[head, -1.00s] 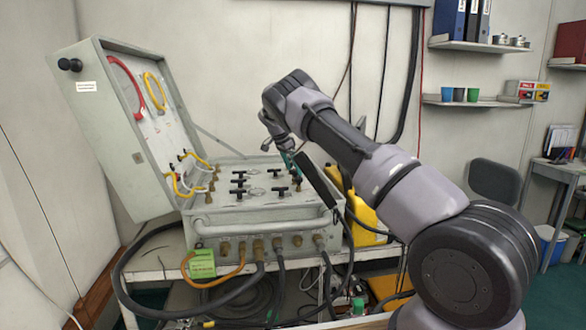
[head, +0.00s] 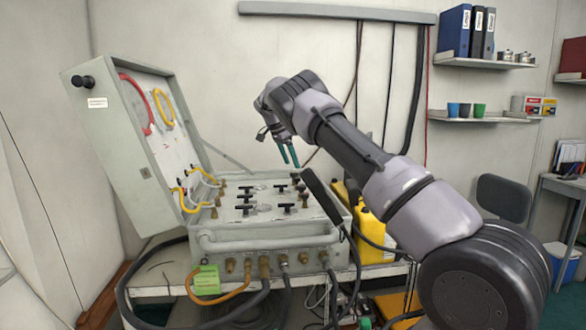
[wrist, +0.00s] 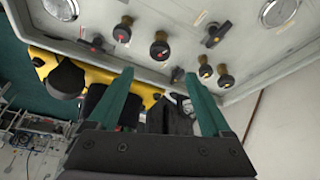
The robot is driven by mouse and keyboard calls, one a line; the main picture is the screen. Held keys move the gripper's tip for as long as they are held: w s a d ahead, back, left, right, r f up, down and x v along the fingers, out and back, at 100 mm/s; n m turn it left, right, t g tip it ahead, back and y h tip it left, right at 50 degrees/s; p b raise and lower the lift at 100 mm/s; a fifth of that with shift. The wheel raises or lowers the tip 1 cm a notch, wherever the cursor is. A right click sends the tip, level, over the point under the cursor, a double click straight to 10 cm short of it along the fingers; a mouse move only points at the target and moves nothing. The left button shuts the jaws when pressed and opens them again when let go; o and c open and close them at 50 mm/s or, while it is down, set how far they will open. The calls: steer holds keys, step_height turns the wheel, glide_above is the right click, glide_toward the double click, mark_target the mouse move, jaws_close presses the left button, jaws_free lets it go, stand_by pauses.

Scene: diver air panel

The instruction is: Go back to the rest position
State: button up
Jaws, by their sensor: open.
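My gripper (head: 290,155) is in the air above the back right of the grey air panel case (head: 265,240), with its teal fingers pointing down. In the wrist view the fingers (wrist: 160,100) are apart with nothing held between them. The panel face (wrist: 215,20) with its knobs and gauges lies beyond the fingertips, apart from them. The case's lid (head: 125,150) stands open on the left, with red and yellow hoses inside it.
The case stands on a white table (head: 160,290). A yellow container (head: 368,235) is right of the case. Black hoses hang in front. Shelves with binders (head: 468,30) and cups (head: 465,110) are on the right wall. A grey chair (head: 503,198) stands below them.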

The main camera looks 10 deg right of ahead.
steer(key=s+d+r+y, duration=0.3)
steer(key=s+d+r, duration=0.5)
steer(key=d+r, duration=0.3)
steer(key=s+d+r+n+t+y, duration=0.25)
steer(key=s+r, duration=0.55)
steer(key=s, duration=0.4)
steer(key=s+r+n, duration=0.2)
steer(key=s+n, duration=0.1)
steer(key=s, duration=1.2)
steer(key=s+a+f+n+t, duration=0.1)
steer(key=s+f+n, duration=0.1)
steer(key=s, duration=0.6)
steer(key=s+a+f+n+t, duration=0.2)
steer(key=s+f, duration=0.1)
steer(key=s, duration=0.5)
steer(key=shift+s+f, duration=0.25)
steer(key=shift+f, duration=0.1)
steer(key=shift+y, duration=0.25)
